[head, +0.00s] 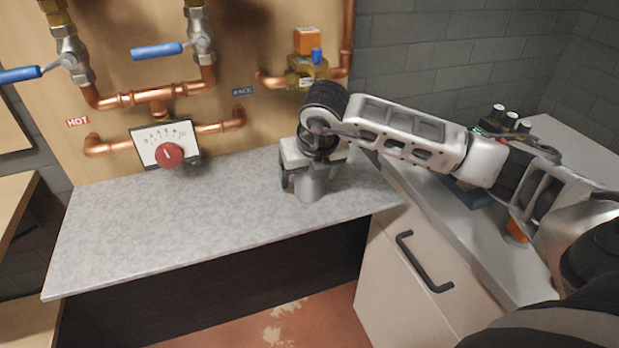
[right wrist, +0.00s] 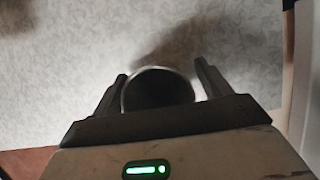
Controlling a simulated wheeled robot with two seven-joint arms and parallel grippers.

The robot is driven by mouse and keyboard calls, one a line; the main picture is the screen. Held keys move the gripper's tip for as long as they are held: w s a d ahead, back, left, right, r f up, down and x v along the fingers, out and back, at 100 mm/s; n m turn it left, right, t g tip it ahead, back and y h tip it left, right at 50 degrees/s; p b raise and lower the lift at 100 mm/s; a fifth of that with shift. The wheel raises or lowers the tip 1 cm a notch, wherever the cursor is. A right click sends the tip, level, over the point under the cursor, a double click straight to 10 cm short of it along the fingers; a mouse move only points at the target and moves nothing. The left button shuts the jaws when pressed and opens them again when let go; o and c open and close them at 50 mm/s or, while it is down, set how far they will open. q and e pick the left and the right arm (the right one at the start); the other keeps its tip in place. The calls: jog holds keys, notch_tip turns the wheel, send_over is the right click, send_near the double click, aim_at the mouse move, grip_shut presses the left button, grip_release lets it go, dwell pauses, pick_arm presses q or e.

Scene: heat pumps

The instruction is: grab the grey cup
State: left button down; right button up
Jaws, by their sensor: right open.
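The grey cup (head: 312,187) stands upright on the grey speckled counter (head: 170,220) near its right end in the head view. My right gripper (head: 297,186) is over it, with the cup partly hidden behind the gripper and wrist. In the right wrist view the cup's round rim and dark inside (right wrist: 158,88) show between the two fingers of the open right gripper (right wrist: 160,92). The fingers stand on either side of the cup, with a small gap visible at the right finger. My left gripper is not in view.
Copper pipes (head: 150,97) with blue-handled valves and a dial with a red knob (head: 169,155) are on the wall panel behind. A white cabinet (head: 410,275) with a black handle stands at right. The counter's left part is clear.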

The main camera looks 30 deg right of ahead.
jog(key=c, duration=1.1)
jog(key=shift+o, duration=0.2)
